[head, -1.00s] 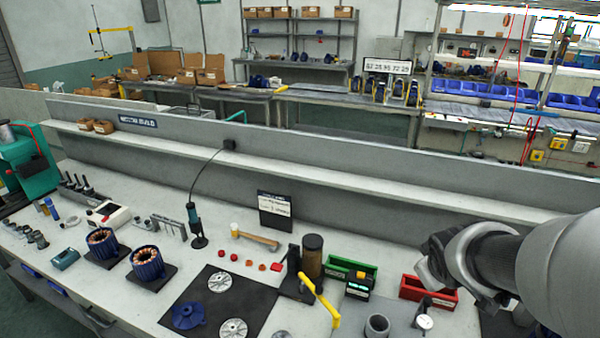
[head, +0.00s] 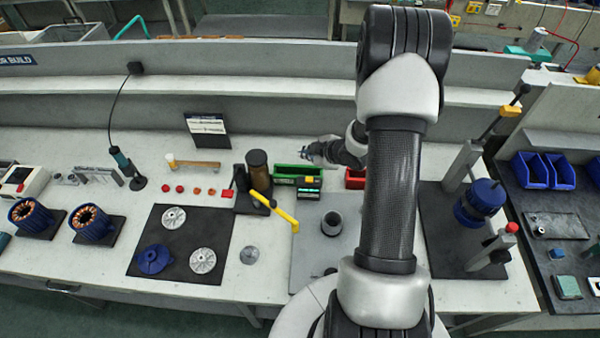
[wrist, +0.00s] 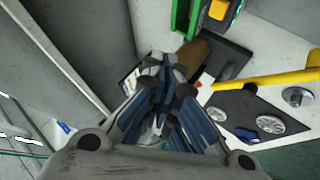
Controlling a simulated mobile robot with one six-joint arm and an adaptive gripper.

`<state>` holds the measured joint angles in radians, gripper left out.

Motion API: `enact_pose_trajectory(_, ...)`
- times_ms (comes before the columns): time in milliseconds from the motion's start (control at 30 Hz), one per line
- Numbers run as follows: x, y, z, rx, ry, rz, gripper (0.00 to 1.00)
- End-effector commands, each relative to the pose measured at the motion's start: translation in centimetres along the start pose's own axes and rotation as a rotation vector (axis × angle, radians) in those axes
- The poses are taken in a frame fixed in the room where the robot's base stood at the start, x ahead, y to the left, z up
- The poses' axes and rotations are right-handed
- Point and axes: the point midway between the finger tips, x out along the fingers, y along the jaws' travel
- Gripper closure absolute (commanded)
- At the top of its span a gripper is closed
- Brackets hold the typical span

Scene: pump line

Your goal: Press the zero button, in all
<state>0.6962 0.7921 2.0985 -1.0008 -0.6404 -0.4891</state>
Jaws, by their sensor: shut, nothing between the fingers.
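A small dark device (head: 309,189) with a lit green display stands on the bench, just in front of the green bin (head: 285,174). In the wrist view its yellow-orange part (wrist: 218,10) shows at the top edge. I cannot make out a zero button or any marking on it. My gripper (head: 306,152) is shut and empty, above the back of the bench behind the green bin. In the wrist view its closed fingertips (wrist: 168,62) point toward the bench, apart from the device.
A press with a brown cylinder (head: 258,168) and a yellow lever (head: 287,217) stands left of the device. A red bin (head: 354,178) is partly behind my arm. A grey ring (head: 331,223) sits in front. The shelf wall (head: 230,100) runs behind.

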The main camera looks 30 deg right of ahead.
Motion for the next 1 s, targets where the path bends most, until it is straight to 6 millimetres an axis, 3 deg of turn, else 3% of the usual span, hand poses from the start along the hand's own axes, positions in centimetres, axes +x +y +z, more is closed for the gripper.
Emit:
enact_pose_trajectory(467,0.4,-0.3,0.3,0.000,0.000,0.000,1.00)
enact_pose_trajectory(1000,5.2,-3.7,3.8,0.001,0.000,0.001,1.00)
